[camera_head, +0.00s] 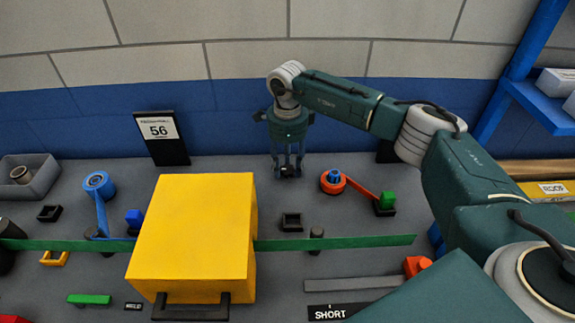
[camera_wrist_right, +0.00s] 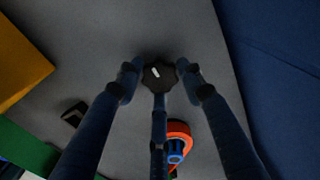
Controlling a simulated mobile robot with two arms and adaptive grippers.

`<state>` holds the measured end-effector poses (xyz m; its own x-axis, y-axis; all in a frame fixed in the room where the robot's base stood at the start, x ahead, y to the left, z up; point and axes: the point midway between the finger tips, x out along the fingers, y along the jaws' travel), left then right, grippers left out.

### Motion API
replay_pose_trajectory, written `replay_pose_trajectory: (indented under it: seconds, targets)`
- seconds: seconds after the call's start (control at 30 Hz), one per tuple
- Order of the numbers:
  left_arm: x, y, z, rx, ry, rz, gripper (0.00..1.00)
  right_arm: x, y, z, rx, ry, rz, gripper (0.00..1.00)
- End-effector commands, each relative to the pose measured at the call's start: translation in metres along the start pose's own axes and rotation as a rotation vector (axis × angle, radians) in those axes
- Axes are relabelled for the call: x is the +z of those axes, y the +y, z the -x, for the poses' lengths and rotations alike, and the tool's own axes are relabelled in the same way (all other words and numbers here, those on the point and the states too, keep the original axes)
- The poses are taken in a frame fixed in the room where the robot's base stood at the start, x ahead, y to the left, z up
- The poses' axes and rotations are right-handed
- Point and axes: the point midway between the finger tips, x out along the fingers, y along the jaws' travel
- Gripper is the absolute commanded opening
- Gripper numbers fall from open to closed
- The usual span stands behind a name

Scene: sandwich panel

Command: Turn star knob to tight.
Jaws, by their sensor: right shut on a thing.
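The star knob (camera_wrist_right: 159,74) is black with a lobed rim and a white mark on its top. It shows clearly in the right wrist view, between my fingertips. In the head view the knob (camera_head: 288,171) is a small dark shape on the grey panel, partly hidden by the fingers. My right gripper (camera_head: 288,168) points straight down at it from above. In the right wrist view the right gripper (camera_wrist_right: 160,80) is shut on the knob, with fingers on both sides of the rim. No tight label is readable. My left gripper is not in view.
A yellow box (camera_head: 200,230) with a dark handle stands left of the knob. An orange and blue round part (camera_head: 333,181) with an orange arm lies close to its right. A green strip (camera_head: 350,243) crosses the panel in front. A blue wall (camera_head: 230,110) stands behind.

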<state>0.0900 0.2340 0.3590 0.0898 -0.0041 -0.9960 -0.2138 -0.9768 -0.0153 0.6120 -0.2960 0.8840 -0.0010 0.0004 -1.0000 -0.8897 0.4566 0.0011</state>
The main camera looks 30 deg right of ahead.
Motion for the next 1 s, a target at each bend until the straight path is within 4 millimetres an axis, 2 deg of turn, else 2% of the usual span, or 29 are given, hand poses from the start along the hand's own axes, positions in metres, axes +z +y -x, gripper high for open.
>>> replay_pose_trajectory:
  seconds: [0.27, 1.0]
  targets:
    - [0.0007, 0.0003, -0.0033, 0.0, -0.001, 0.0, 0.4, 0.0001, -0.0005, 0.0006, -0.001, 0.0, -0.144, 0.12]
    - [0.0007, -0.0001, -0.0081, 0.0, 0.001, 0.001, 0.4, 0.0003, -0.0009, 0.0018, -0.002, -0.002, -0.835, 0.12]
